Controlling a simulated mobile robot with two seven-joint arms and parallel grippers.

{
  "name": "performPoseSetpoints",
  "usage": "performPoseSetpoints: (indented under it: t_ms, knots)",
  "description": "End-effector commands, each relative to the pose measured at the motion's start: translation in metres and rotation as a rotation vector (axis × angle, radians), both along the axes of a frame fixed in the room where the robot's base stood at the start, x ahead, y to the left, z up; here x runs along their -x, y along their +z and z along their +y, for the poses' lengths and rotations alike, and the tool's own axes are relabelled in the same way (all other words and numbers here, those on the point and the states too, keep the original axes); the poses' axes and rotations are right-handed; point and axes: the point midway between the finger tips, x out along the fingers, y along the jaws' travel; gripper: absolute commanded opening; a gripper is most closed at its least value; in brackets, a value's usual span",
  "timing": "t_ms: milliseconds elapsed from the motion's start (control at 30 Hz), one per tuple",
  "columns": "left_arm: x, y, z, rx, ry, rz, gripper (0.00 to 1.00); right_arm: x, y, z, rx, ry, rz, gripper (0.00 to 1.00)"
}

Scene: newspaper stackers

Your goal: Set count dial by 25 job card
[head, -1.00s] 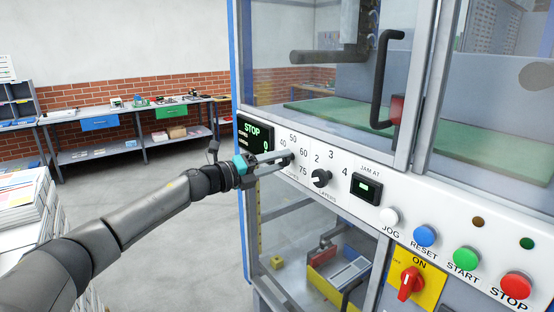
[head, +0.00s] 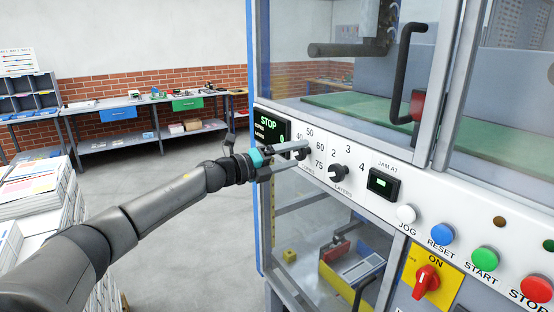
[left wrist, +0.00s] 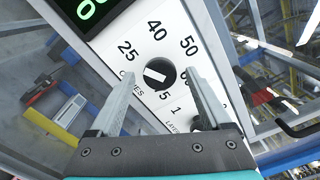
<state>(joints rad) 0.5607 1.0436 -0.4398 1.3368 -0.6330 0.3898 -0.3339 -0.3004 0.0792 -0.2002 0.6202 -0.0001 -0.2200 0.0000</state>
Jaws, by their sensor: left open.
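The count dial (left wrist: 159,74) is a round black knob with a white bar, on the white control panel (left wrist: 152,113). The numbers 25, 40 and 50 are printed around it. In the left wrist view its bar slants from upper left, towards 25, to lower right; which end is the pointer I cannot tell. My left gripper (left wrist: 157,78) is open, one finger on each side of the dial, with gaps visible. In the head view my left gripper (head: 304,154) reaches the panel and partly covers the dial. I cannot make out a job card reading 25. My right gripper is not in view.
The display (head: 271,129) reads STOP, left of the dial. The layers knob (head: 339,172) is close by to the right. A black door handle (head: 404,75) stands out above. Paper stacks (head: 38,195) are at left.

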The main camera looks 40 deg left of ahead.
Motion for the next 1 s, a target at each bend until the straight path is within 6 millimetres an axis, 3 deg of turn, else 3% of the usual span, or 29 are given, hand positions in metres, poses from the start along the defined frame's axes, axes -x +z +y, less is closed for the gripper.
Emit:
performPoseSetpoints:
  t_ms: [500, 1000]
  knots:
    - [0.045, -0.003, 0.019, -0.003, 0.0, 0.003, 0.81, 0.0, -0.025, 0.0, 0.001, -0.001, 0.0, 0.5]
    - [0.075, -0.002, 0.031, 0.001, 0.001, 0.003, 0.81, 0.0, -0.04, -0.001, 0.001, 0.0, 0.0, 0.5]
